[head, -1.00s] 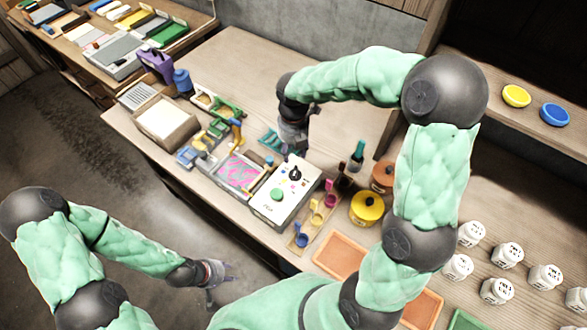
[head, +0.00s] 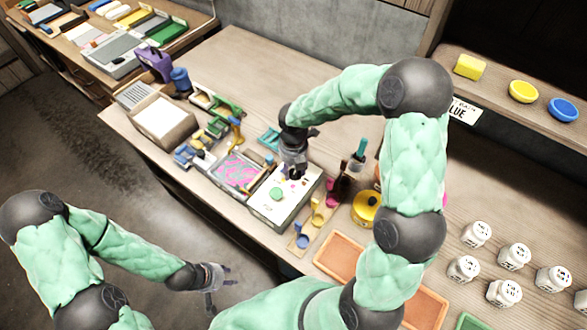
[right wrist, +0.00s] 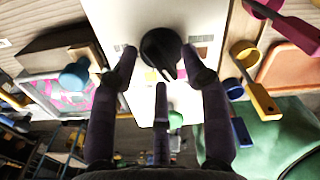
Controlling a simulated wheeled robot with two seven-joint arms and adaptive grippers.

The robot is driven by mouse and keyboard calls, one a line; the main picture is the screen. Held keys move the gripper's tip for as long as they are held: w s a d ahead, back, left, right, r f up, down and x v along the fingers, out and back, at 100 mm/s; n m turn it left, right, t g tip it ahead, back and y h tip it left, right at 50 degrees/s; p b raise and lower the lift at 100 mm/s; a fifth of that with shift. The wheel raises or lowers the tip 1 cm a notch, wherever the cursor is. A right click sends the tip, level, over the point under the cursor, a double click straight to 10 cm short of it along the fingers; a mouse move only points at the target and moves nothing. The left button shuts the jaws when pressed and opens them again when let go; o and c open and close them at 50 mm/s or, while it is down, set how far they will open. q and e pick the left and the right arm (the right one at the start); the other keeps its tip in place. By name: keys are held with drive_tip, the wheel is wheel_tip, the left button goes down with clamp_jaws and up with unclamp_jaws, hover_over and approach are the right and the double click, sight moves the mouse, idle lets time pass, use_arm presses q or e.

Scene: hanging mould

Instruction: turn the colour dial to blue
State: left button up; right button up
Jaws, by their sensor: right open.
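The colour dial is a black round knob (right wrist: 160,48) on a white-topped box (head: 268,208); in the right wrist view its pointer faces down and slightly right, with small colour patches near it. In the head view my gripper mostly hides the dial. My right gripper (head: 294,176) is over the box's far part. In the right wrist view its open fingers (right wrist: 163,80) stand around the knob's near side; I cannot tell whether they touch it. My left gripper (head: 222,277) is open and empty, out over the floor, away from the box.
A green button (head: 277,194) sits on the same box. A pink-patterned tray (head: 238,171) lies to its left, coloured scoops (head: 302,241) and a yellow pot (head: 366,208) to its right. A card ending in "LUE" (head: 464,111) hangs below the shelf.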

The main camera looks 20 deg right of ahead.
clamp_jaws()
